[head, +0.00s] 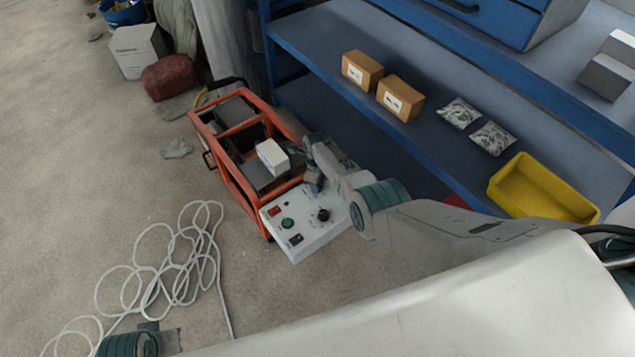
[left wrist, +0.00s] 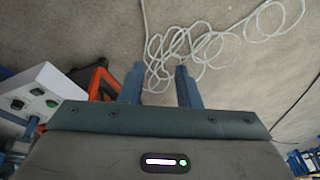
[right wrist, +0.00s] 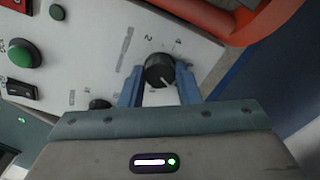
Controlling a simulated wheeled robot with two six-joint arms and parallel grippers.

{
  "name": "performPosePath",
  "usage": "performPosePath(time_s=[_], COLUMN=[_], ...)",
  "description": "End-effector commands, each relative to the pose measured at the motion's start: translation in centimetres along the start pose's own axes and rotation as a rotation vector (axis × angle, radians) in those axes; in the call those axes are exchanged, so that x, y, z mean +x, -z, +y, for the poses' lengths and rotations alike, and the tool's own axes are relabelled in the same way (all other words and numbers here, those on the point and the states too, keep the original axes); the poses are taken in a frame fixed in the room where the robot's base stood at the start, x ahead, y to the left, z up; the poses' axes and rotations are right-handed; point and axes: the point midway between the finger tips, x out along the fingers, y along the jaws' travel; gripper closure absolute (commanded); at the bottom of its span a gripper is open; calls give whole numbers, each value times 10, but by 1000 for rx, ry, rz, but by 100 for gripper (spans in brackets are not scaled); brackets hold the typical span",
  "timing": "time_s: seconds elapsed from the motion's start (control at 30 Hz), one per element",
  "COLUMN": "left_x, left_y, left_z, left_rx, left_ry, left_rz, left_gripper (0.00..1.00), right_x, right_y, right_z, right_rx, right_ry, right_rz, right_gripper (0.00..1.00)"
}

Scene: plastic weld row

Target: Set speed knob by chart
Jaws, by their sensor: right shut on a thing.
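The white control panel (head: 300,238) sits on the front end of the orange-framed cart (head: 229,193). My right gripper (head: 314,182) is at the panel's far edge. In the right wrist view, my right gripper (right wrist: 159,82) is shut on a black knob (right wrist: 157,66) with a pale pointer line toward the lower right; the digits 2 and 4 are printed beside it. A second black knob (head: 323,214) is nearer the front. My left gripper (left wrist: 160,80) is open and empty above the floor. I cannot make out a speed chart.
A green button (head: 288,223) and a red switch (head: 274,211) are on the panel. A white box (head: 272,157) is on the cart. A white cable (head: 165,262) lies looped on the floor. The blue shelf holds cardboard boxes (head: 362,70) and a yellow bin (head: 541,190).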

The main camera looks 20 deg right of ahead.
Motion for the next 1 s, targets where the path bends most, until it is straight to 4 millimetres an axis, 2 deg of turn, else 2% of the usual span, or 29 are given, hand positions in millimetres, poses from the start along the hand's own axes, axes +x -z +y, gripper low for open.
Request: performPosePath(time_s=[0.07, 0.1, 0.2, 0.6, 0.77, 1.0], left_x=[0, -1, -1, -1, 30, 75], left_y=[0, 1, 1, 2, -7, -26], left_z=[0, 0, 0, 0, -1, 0], left_rx=[0, 0, 0, 0, -4, -10], left_ry=[0, 0, 0, 0, -2, -5], left_rz=[2, 2, 3, 6, -25, -62], left_gripper=[70, 70, 70, 70, 70, 70], right_x=[0, 0, 0, -5, -19, -48], right_y=[1, 1, 1, 0, 0, 0], right_z=[-1, -1, -1, 0, 0, 0], right_rx=[0, 0, 0, -1, -1, -1], right_ry=[1, 1, 1, 1, 1, 2], right_rz=[1, 1, 1, 0, 0, -1], right_gripper=[93, 64, 49, 49, 49, 49])
